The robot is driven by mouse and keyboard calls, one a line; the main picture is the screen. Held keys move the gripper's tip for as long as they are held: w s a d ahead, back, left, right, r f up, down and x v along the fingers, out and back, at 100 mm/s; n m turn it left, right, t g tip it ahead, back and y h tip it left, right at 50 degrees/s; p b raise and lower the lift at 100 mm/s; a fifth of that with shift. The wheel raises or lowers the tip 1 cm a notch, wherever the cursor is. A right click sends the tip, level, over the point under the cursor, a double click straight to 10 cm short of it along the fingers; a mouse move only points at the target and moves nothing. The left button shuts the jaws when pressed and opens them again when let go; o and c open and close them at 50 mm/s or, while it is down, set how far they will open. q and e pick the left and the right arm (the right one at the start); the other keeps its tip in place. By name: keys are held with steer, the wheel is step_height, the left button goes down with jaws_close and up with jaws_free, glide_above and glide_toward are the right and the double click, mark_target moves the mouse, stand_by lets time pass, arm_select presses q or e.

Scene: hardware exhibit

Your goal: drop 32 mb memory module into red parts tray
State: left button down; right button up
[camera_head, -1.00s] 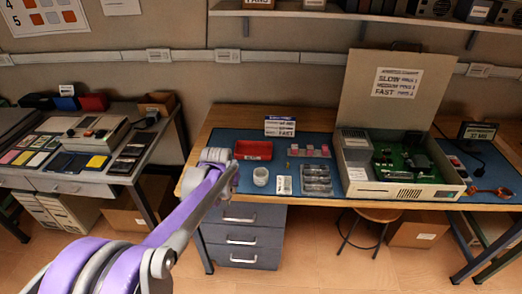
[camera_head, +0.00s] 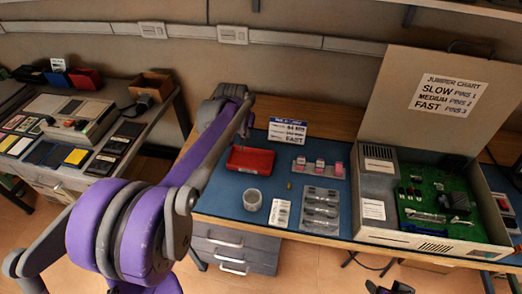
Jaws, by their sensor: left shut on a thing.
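The red parts tray (camera_head: 250,169) sits on the blue mat at the left end of the workbench and looks empty. My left gripper (camera_head: 243,136) is at the end of the purple arm, just above and behind the tray's left part in the picture. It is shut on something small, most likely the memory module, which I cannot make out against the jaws. A dark shape at the bottom edge of the view may be part of my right gripper (camera_head: 390,288); its jaws cannot be read.
A round clear cup (camera_head: 253,200), a white label card (camera_head: 281,213), a grey compartment tray (camera_head: 320,211) and a pink-topped holder (camera_head: 318,168) stand near the tray. A price sign (camera_head: 287,130) stands behind. An open computer case (camera_head: 378,205) fills the right side.

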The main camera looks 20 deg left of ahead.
arm_select(q)
steer(key=shift+s+f+b, duration=0.25)
steer(key=shift+f+b, duration=0.15)
steer(key=shift+f, duration=0.25)
step_height(320, 180, down, 4)
steer(key=b, duration=0.2)
steer(key=shift+f+b, duration=0.25)
steer(key=shift+b, duration=0.1)
arm_select(e)
steer(key=f, duration=0.1)
steer(key=s+f, duration=0.1)
steer(key=f, duration=0.2)
steer(key=shift+s+f, duration=0.2)
steer(key=shift+s, duration=0.1)
arm_select(q)
steer(key=c, duration=0.9)
jaws_free()
steer(key=shift+r, duration=0.15)
steer(key=v, duration=1)
steer(key=shift+s+r+p, duration=0.2)
steer(key=shift+r+p, duration=0.05)
steer(key=shift+p, duration=0.1)
arm_select(e)
steer(key=shift+w+r, duration=0.1)
steer(key=shift+r, duration=0.3)
